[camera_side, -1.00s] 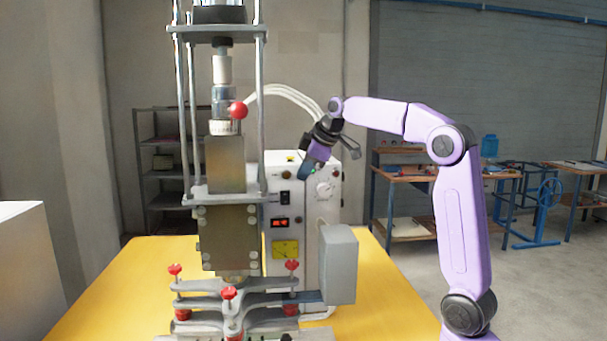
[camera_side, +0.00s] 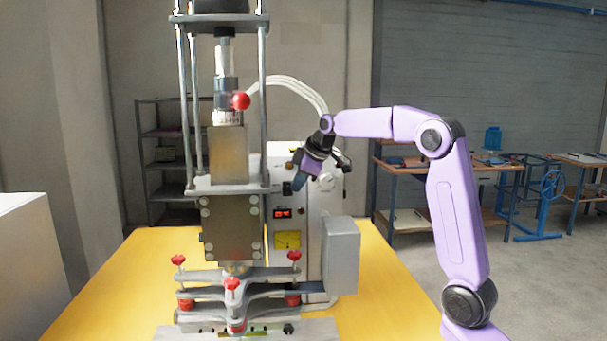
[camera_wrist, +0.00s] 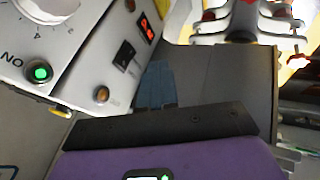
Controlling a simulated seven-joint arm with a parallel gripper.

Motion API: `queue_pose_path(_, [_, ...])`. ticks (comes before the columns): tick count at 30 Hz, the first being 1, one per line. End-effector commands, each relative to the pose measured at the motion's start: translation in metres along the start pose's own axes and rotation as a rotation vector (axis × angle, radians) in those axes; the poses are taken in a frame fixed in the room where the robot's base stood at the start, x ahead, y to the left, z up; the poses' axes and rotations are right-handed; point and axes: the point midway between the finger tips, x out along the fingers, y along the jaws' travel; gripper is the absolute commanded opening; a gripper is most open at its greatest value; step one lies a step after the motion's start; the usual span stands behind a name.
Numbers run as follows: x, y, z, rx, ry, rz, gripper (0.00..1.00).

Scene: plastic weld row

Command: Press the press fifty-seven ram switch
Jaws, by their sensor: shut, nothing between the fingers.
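The control box (camera_side: 312,250) is white and stands behind the press on the yellow table. On its panel a black rocker switch (camera_wrist: 124,55) sits beside the red lit display (camera_wrist: 147,27); in the side view the switch (camera_side: 287,188) is partly hidden by my fingers. I cannot read a label naming it. In the wrist view the blue fingertips (camera_wrist: 158,65) show close to the right of the switch. I cannot tell whether they touch the panel.
The press (camera_side: 230,235) with its red ball knob (camera_side: 241,101) stands left of my gripper. A grey box (camera_side: 341,256) sticks out below it. The panel also has a green lit button (camera_wrist: 40,73), an amber button (camera_wrist: 101,95) and a dial (camera_wrist: 45,8).

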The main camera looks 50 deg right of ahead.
Motion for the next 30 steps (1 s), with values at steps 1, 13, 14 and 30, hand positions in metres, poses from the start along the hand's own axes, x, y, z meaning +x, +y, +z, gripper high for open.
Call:
queue_pose_path(1, [0.011, 0.0, 0.001, 0.0, -0.003, -0.003, 0.0])
queue_pose_path(13, [0.057, 0.023, 0.002, 0.001, 0.0, 0.002, 0.0])
queue_pose_path(14, [0.059, 0.025, 0.002, 0.001, -0.001, 0.002, 0.0])
queue_pose_path(30, [0.064, 0.034, 0.002, 0.001, 0.0, 0.001, 0.0])
